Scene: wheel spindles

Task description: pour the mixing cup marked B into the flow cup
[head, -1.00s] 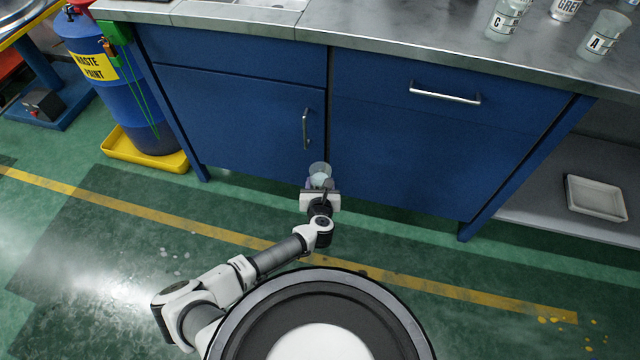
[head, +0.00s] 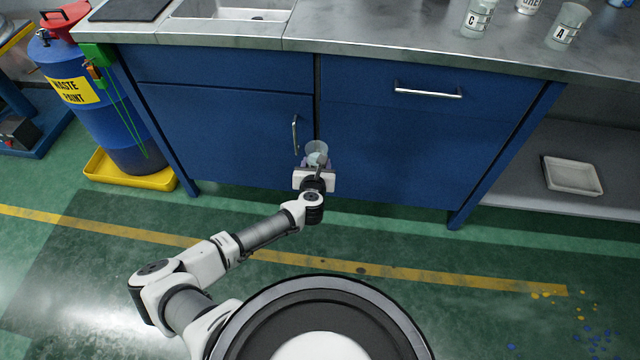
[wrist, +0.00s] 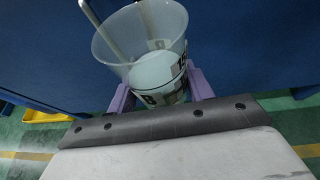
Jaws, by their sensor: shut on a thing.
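My gripper (head: 316,163) is shut on a clear, translucent mixing cup (head: 316,148), held in front of the blue cabinet, below the counter top. In the wrist view the cup (wrist: 152,45) stands between the purple fingers of my gripper (wrist: 160,88). It has dark printed marks, one of which looks like a B, and pale contents low inside. A metal rod shows at its left; I cannot tell whether it is in the cup or behind it. I cannot make out a flow cup in either view.
On the counter (head: 380,45) stand a cup marked C (head: 478,18), a cup marked A (head: 568,28) and a partly cut-off white container (head: 529,5). A sink (head: 230,12) is at left. A blue waste paint drum (head: 100,120) stands in a yellow tray. A white tray (head: 573,178) lies on the low shelf.

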